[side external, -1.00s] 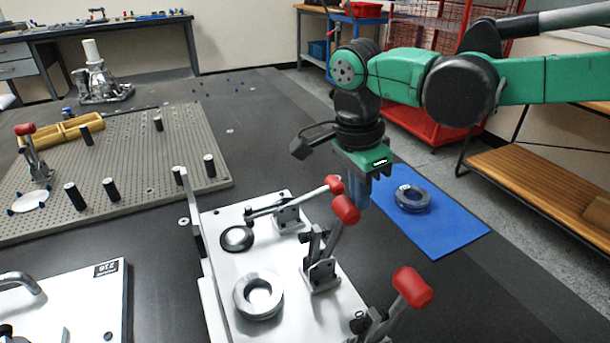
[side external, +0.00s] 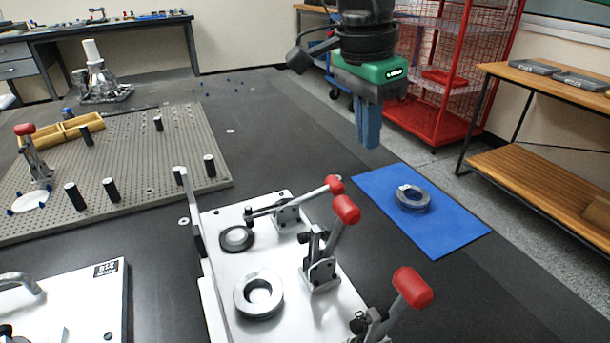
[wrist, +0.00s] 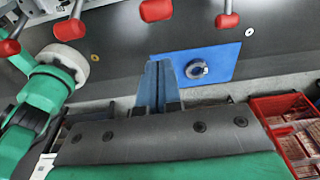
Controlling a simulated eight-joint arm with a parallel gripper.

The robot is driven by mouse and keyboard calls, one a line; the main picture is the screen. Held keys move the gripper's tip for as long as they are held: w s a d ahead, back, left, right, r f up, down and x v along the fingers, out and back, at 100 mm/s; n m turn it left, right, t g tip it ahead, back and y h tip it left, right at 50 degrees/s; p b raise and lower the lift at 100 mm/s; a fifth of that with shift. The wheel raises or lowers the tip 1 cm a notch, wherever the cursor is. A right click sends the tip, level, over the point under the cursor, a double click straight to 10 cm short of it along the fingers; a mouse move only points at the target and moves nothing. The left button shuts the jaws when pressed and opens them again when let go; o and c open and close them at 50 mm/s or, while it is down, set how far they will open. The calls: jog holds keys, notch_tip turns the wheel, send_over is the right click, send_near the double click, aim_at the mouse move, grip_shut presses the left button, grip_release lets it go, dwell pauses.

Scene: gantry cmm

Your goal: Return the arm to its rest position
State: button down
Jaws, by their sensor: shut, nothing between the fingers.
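A white fixture plate (side external: 222,280) with red-handled toggle clamps (side external: 346,209) stands below, bearing a metal ring (side external: 258,295). A perforated plate with black posts (side external: 130,165) lies left. A red wire rack (side external: 440,80) and wooden shelf (side external: 535,170) stand right.

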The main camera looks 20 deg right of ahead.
jog(key=s+d+f+n+t+y, duration=0.1)
jog(key=s+d+f+n+t, duration=0.1)
jog(key=d+f+n, duration=0.3)
jog(key=s+d+f+n+t, duration=0.3)
jog(key=d+f+n+t, duration=0.1)
jog(key=n, duration=0.8)
jog(key=d+t, duration=0.1)
jog(key=d, duration=0.1)
jog(key=shift+s+d+f+n+y, duration=0.35)
jog(key=shift+f+n+y, duration=0.05)
